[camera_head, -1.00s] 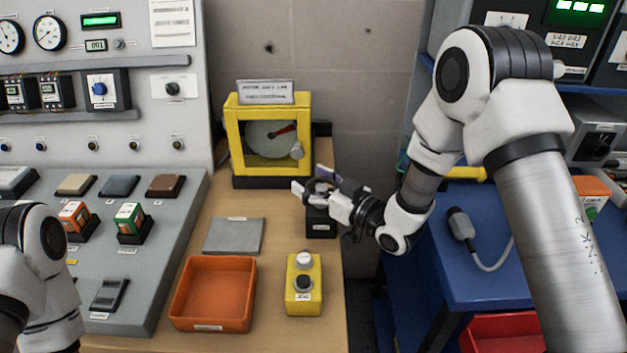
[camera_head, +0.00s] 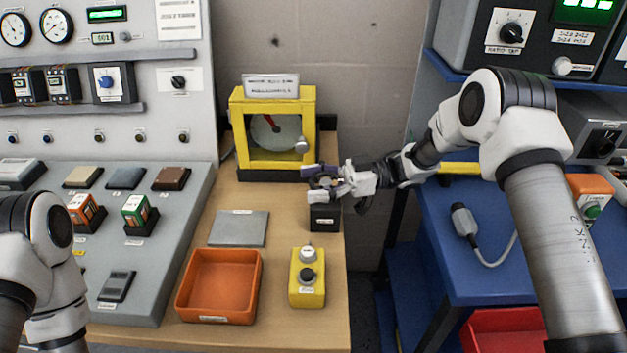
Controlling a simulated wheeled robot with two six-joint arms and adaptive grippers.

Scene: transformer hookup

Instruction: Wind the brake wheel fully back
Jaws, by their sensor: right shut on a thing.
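The brake wheel (camera_head: 321,184) is a small dark wheel on top of a black box (camera_head: 324,217) near the right edge of the wooden bench. My right gripper (camera_head: 324,181) is shut on the wheel from the right, and its fingers hide much of it. Behind stands a yellow-framed case (camera_head: 234,135) with a pale round dial (camera_head: 277,136) and a red pointer (camera_head: 269,123) that points up and left. My left arm shows at the lower left, but its gripper is not in view.
An orange tray (camera_head: 180,306), a grey plate (camera_head: 239,228) and a yellow button box (camera_head: 306,291) lie on the bench in front. A grey sloped console (camera_head: 150,270) stands at left. A blue table (camera_head: 500,215) with a corded plug (camera_head: 465,220) is at right.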

